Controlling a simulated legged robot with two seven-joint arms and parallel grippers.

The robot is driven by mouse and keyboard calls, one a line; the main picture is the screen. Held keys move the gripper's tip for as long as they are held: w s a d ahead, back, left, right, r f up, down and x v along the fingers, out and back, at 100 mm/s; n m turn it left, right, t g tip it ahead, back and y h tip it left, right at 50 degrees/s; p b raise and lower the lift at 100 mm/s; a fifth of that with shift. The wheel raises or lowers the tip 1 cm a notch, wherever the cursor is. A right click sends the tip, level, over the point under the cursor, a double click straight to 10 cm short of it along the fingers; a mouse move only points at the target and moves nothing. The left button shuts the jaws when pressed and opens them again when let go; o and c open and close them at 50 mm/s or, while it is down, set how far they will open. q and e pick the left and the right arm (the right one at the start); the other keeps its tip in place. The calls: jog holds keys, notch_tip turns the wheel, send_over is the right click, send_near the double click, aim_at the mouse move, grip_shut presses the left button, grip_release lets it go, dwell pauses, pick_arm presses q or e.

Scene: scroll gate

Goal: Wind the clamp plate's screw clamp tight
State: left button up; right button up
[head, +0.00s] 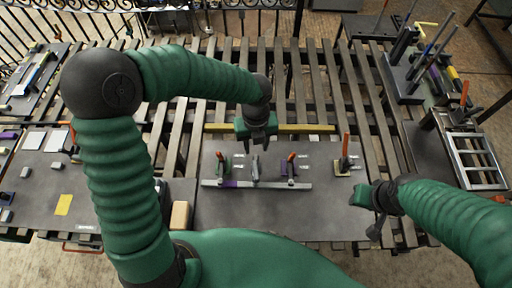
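The grey clamp plate (262,220) lies flat in the middle of the slatted table. A pale bar (270,185) runs across it, with a red-handled green clamp (222,163), a grey upright clamp (254,170) and a red-handled purple clamp (289,168) along it. An orange-handled piece (345,155) stands at the right. I cannot tell for sure which is the screw clamp. My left gripper (259,146) points down just behind the grey clamp, its fingers apart with nothing visible between them. My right gripper (374,230) is at the plate's right edge; its fingers are unclear.
A yellow bar (310,128) lies behind the plate. A tan block (180,215) is at its left. Another panel with small blocks (50,180) is at far left. A rack of rods (420,70) and a metal ladder-like frame (475,160) stand at right. The plate's front is clear.

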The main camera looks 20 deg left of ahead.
aim_at(256, 169)
pick_arm(q)
notch_tip(256, 169, down, 17)
jog(key=n+b, duration=0.1)
jog(key=n, duration=3.4)
jog(key=shift+s+n+b, duration=0.15)
jog(key=shift+n+b, duration=0.15)
